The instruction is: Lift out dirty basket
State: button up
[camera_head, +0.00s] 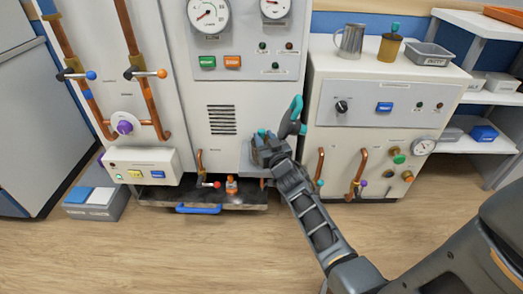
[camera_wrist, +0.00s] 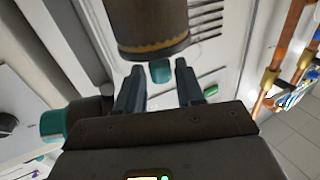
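In the wrist view a dark brown cylinder with a gold band (camera_wrist: 148,28) stands just beyond my fingertips. A teal knob (camera_wrist: 160,71) on its near end lies between my fingers, with a gap on each side. I cannot tell for sure that this is the dirty basket. My gripper (camera_wrist: 158,85) is open around the knob. In the head view my gripper (camera_head: 264,141) is in front of the grey machine, and hides whatever is behind it. A brown canister with a teal knob (camera_head: 390,47) stands on the right-hand cabinet.
A dark part with teal ends (camera_head: 291,118) is close beside my gripper. The right-hand cabinet (camera_head: 385,82) carries a metal jug (camera_head: 350,41) and a grey tray (camera_head: 430,55). Copper pipes (camera_head: 357,172) are low at right. A blue-handled drawer (camera_head: 199,208) is below. The floor in front is clear.

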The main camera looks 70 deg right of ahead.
jog(key=shift+w+d, duration=0.15)
jog(key=shift+w, duration=0.05)
jog(key=shift+c, duration=0.5)
grip_shut()
